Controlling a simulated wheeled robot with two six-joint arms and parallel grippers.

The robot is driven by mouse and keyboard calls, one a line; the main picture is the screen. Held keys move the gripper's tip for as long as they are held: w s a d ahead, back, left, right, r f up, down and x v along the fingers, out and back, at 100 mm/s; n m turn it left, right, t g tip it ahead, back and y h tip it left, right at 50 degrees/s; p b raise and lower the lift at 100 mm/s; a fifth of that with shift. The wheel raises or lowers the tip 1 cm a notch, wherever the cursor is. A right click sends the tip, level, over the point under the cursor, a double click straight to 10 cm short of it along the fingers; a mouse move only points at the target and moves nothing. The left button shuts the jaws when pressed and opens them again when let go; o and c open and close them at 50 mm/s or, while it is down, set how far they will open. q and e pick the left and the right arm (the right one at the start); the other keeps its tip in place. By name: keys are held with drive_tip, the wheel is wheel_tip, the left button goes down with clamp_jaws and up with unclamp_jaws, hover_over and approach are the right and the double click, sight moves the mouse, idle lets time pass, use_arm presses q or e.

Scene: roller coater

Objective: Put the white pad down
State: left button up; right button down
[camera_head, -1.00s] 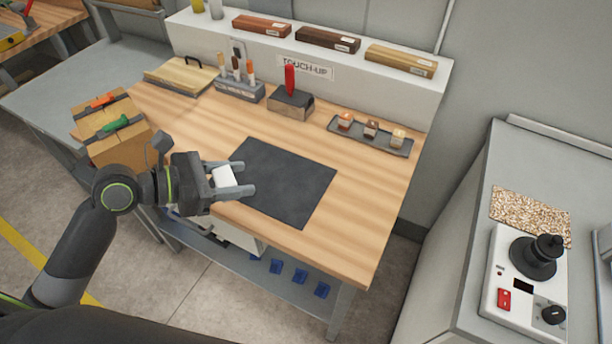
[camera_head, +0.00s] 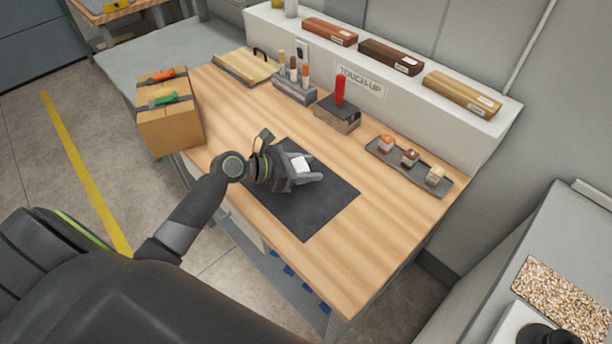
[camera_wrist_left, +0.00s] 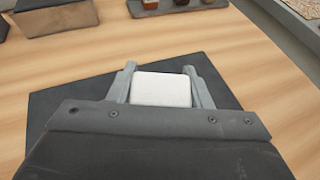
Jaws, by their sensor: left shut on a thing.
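The white pad (camera_head: 301,165) is a small white block with rounded corners. My left gripper (camera_head: 308,172) is shut on it, with a grey finger on each side. In the left wrist view the pad (camera_wrist_left: 162,89) sits between the two fingers. The gripper and pad are over the dark grey mat (camera_head: 318,208) on the wooden bench. I cannot tell whether the pad touches the mat. My right gripper is not in view.
A block with a red handle (camera_head: 338,113), a marker holder (camera_head: 293,89) and a tray of small jars (camera_head: 408,165) stand behind the mat. A cardboard box (camera_head: 170,125) is at the left. The bench right of the mat (camera_head: 390,215) is clear.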

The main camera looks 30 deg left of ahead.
use_arm(q)
wheel_tip(320, 180, down, 3)
drive_tip(key=shift+r, duration=0.15)
drive_tip(key=shift+f, duration=0.25)
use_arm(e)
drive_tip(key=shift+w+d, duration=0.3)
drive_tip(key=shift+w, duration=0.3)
use_arm(q)
drive_tip(key=shift+f, duration=0.1)
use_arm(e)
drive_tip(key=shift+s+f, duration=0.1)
use_arm(q)
drive_tip(key=o, duration=0.9)
drive_tip(key=shift+c, duration=0.2)
drive_tip(key=shift+o, duration=0.6)
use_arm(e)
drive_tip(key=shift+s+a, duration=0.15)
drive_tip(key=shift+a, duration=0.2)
